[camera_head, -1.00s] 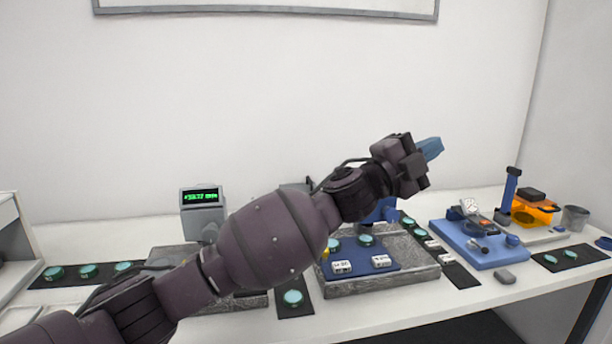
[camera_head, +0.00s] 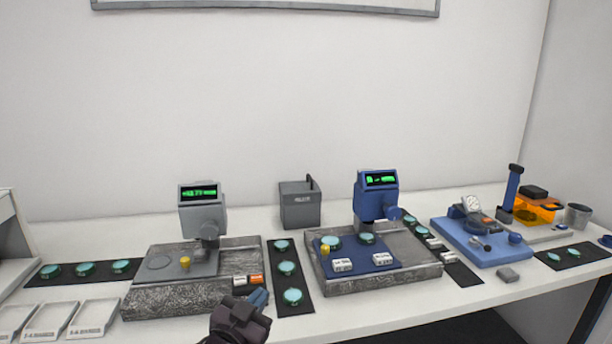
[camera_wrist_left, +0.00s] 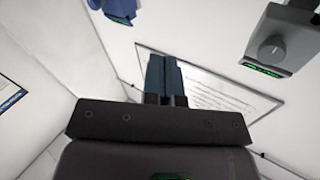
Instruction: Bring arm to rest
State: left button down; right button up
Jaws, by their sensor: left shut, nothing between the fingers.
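My left gripper (camera_head: 258,299) shows at the bottom of the head view, just in front of the grey granite base of the left gauge. Its blue fingers are together and hold nothing. In the left wrist view the closed blue fingers (camera_wrist_left: 164,78) point toward the wall and its framed board. Most of my left arm is below the head view. My right gripper is not in view.
A grey gauge (camera_head: 203,210) and a blue gauge (camera_head: 377,196) stand on granite bases. Dark mats (camera_head: 291,309) with teal discs lie between and beside them. White trays (camera_head: 93,318) are at the front left. A blue fixture (camera_head: 490,249) is at right.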

pick_arm(q)
jog(key=s+a+f+n+g+y, duration=0.3)
jog(key=s+a+f+n+y, duration=0.2)
jog(key=s+a+f, duration=1.1)
jog(key=s+a+f+n+g+y, duration=0.1)
jog(key=s+a+f+g, duration=0.1)
jog(key=s+f, duration=0.8)
jog(key=s+g+b, duration=0.1)
jog(key=s, duration=0.1)
jog(key=shift+s+a+f+y, duration=0.15)
jog(key=shift+s+y, duration=0.2)
jog(key=shift+y, duration=0.05)
